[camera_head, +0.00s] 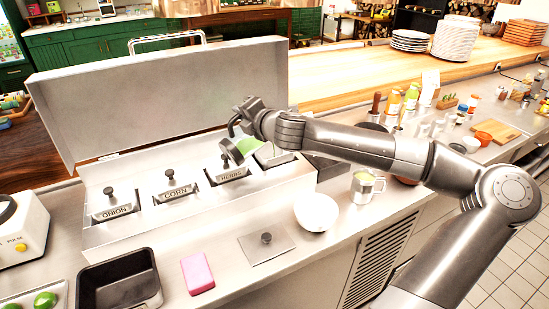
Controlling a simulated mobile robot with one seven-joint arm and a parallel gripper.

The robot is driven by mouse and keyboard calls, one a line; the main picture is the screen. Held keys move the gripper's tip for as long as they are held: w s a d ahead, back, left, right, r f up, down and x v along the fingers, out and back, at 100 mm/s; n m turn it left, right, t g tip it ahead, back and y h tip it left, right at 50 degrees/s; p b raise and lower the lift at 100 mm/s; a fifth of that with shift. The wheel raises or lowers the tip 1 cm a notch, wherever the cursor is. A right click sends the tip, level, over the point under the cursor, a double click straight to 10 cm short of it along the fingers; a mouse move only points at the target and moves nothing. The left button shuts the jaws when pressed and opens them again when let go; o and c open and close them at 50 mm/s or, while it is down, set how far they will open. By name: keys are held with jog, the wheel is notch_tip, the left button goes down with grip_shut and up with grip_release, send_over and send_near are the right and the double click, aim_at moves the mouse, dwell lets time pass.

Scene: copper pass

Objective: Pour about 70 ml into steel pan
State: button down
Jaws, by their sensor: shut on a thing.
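My gripper (241,121) is at the upper middle, above the row of lidded wells. It is shut on a grey metal cup (228,149), which is tilted; light green (248,146) shows at its mouth. The cup is above the lid labelled HERBS (233,176), close to the well to its right (273,157). That well looks uncovered and may be the steel pan, but the cup and arm partly hide it. I cannot tell whether liquid is leaving the cup.
A loose lid (266,248), a white bowl (315,212), a steel mug with green contents (365,187), a pink block (197,273) and a dark rectangular pan (119,285) sit on the counter. A raised metal cover (160,95) stands behind the wells.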

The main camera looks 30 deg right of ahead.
aim_at(230, 125)
dwell(0.3)
jog(key=a+n, duration=0.1)
jog(key=s+a+n, duration=0.1)
jog(key=a+n+t+h, duration=0.1)
jog(key=a+n, duration=0.1)
jog(key=shift+s+r, duration=0.25)
jog(key=shift+r, duration=0.05)
jog(key=shift+s+a+f+n+t, duration=0.1)
jog(key=shift+a+f+n+t, duration=0.2)
jog(key=shift+n, duration=0.6)
jog(key=shift+s+a+f+n+b, duration=0.1)
jog(key=shift+a+f+n+b, duration=0.15)
jog(key=shift+a+n, duration=0.15)
jog(key=shift+s+a+f+n+b, duration=0.1)
jog(key=shift+a+n+b, duration=0.1)
jog(key=shift+a+n, duration=0.15)
